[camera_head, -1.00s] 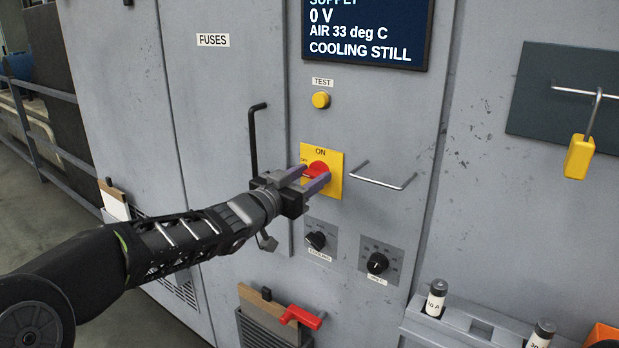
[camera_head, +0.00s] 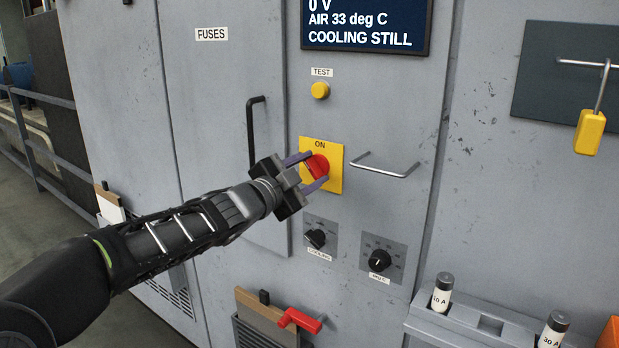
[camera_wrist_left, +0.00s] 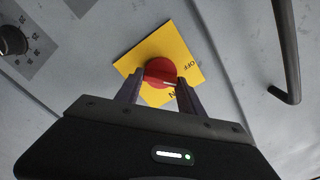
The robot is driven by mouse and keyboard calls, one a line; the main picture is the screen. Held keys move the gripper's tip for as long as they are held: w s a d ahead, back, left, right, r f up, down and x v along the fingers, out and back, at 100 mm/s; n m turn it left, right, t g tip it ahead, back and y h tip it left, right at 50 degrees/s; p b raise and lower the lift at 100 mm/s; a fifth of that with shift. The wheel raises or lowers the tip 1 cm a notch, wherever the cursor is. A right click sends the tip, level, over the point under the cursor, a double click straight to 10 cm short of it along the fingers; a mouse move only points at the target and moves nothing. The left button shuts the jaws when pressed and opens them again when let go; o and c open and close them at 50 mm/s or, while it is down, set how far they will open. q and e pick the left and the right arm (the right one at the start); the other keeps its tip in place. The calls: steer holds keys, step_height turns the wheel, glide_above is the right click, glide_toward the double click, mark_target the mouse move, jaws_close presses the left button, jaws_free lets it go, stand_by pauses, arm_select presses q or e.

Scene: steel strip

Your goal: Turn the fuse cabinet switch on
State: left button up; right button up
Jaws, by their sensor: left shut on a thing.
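The switch is a red rotary knob (camera_head: 319,165) on a yellow plate (camera_head: 334,183) in the middle of the cabinet front. "ON" is printed at the plate's top; the left side is covered by a finger in the head view. My left gripper (camera_head: 316,172) is shut on the red knob, one finger on its upper left side and one below it. In the left wrist view the fingers (camera_wrist_left: 158,90) grip the knob (camera_wrist_left: 160,71); "OFF" shows on the plate (camera_wrist_left: 183,47), and "ON" is partly hidden. My right gripper is not in view.
A black door handle (camera_head: 251,140) is left of the switch and a metal bar handle (camera_head: 387,170) right of it. Two black dials (camera_head: 379,260) sit below, a yellow test button (camera_head: 320,90) above. A red-handled tool (camera_head: 300,320) stands in a lower holder.

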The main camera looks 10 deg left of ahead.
arm_select(q)
steer(key=m+b, duration=0.1)
steer(key=m, duration=0.1)
steer(key=m+b, duration=0.1)
steer(key=m, duration=0.1)
steer(key=shift+f+m, duration=0.2)
steer(key=shift+m, duration=0.1)
steer(key=shift+d+m+b, duration=0.1)
steer(key=shift+m+b, duration=0.55)
steer(key=shift+m, duration=1.25)
steer(key=o, duration=1.4)
steer(key=shift+c, duration=0.2)
